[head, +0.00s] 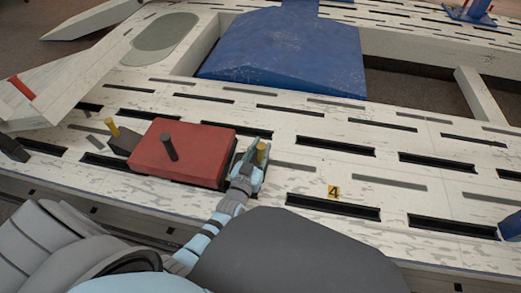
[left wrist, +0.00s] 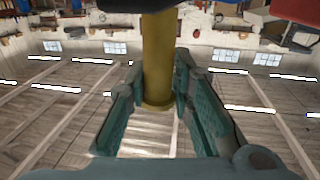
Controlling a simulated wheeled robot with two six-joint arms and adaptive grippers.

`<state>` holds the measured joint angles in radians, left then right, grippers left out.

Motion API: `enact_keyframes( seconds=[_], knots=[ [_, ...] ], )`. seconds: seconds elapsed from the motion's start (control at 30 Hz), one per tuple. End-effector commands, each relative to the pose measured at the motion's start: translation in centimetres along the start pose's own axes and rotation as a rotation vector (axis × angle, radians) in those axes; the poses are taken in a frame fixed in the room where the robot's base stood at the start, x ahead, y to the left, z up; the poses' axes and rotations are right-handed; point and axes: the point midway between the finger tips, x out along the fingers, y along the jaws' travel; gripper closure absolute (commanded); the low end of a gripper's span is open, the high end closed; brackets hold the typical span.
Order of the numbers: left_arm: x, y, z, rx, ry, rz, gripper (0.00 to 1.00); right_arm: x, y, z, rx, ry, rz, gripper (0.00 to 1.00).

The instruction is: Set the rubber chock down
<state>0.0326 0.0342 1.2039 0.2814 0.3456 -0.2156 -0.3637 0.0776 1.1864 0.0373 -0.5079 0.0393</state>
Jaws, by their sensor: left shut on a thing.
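My left gripper (head: 253,165) is shut on the upright yellow handle (head: 262,147) of the rubber chock, just right of the red block. In the left wrist view the handle (left wrist: 158,60) stands between the teal fingers (left wrist: 163,100). A dark piece (left wrist: 140,5) at the top edge, at the handle's end, looks like the chock body. In the head view the body is mostly hidden by my gripper, so I cannot tell whether it touches the bench. My right gripper is not in view.
The red block (head: 190,158) with a dark peg lies on the slotted white bench (head: 290,170). A dark wedge (head: 124,143) with a yellow handle sits at its left. A yellow marker "4" (head: 333,192) is at right. The bench right of my gripper is mostly clear.

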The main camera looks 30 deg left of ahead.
Motion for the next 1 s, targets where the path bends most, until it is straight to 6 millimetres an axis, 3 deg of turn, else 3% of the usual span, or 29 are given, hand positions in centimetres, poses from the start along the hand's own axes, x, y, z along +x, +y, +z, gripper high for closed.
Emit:
enact_keyframes(
  seconds=[0.07,0.1,0.2,0.6,0.77,1.0],
  knots=[
    [0.1,0.0,0.1,0.000,0.004,0.000,1.00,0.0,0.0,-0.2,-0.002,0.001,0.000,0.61],
    [0.0,0.0,0.2,0.000,0.000,0.000,0.74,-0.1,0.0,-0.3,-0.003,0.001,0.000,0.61],
    [0.0,0.0,0.2,0.000,0.000,0.000,0.59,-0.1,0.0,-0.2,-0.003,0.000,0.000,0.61],
    [-0.2,0.0,-0.2,0.000,-0.001,0.000,0.59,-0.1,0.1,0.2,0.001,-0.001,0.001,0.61],
    [-3.3,0.0,-0.4,0.000,-0.003,-0.001,0.59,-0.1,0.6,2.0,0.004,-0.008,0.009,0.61],
    [-9.5,0.0,-0.4,0.000,-0.003,-0.002,0.59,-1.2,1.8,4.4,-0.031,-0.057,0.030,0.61]
  ],
)
